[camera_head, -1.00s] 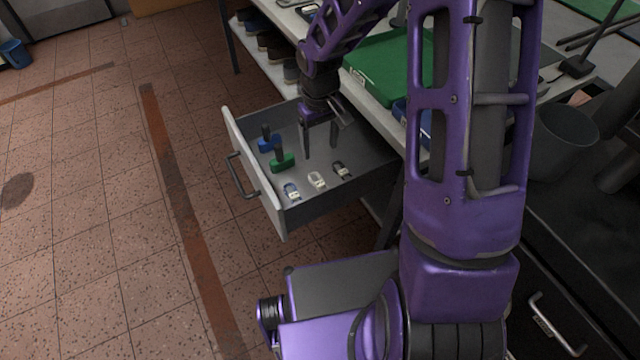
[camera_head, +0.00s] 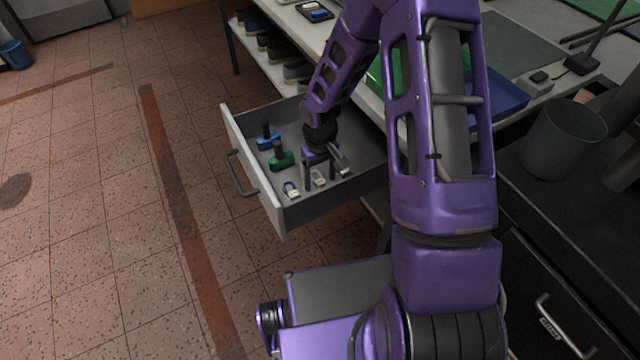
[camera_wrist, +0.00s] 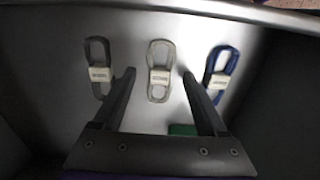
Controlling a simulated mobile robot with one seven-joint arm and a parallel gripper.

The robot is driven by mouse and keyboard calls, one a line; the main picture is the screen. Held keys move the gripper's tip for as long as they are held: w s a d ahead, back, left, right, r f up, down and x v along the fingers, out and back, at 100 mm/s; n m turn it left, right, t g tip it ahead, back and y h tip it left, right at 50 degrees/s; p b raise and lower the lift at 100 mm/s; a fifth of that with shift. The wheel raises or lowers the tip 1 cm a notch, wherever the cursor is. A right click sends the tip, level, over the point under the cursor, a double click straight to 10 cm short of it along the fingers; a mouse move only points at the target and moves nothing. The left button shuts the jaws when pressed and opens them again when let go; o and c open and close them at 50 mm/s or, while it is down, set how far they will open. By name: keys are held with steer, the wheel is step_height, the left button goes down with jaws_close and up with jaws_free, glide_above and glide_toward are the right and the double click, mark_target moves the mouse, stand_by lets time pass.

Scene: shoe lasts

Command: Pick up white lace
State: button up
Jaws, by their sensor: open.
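The white lace (camera_wrist: 159,62) is a pale looped bundle with a label band, lying on the drawer floor in the middle of the wrist view. In the head view the white lace (camera_head: 319,178) shows partly, beside my gripper's fingers. My gripper (camera_wrist: 153,75) is open and empty; in the wrist view its two fingers point toward the lace, one on each side of it. In the head view my gripper (camera_head: 322,182) reaches down into the open drawer (camera_head: 330,208). The gap between fingertips and lace is hard to judge.
A blue lace (camera_wrist: 221,72) and a dark grey lace (camera_wrist: 98,66) lie on either side. A green-based object (camera_head: 281,160) and a blue-based one (camera_head: 267,137) stand in the drawer. The drawer walls surround the gripper closely. A worktop with a blue tray (camera_head: 500,95) is at right.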

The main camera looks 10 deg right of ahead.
jaws_close()
stand_by(0.3)
steer(key=shift+r, duration=0.15)
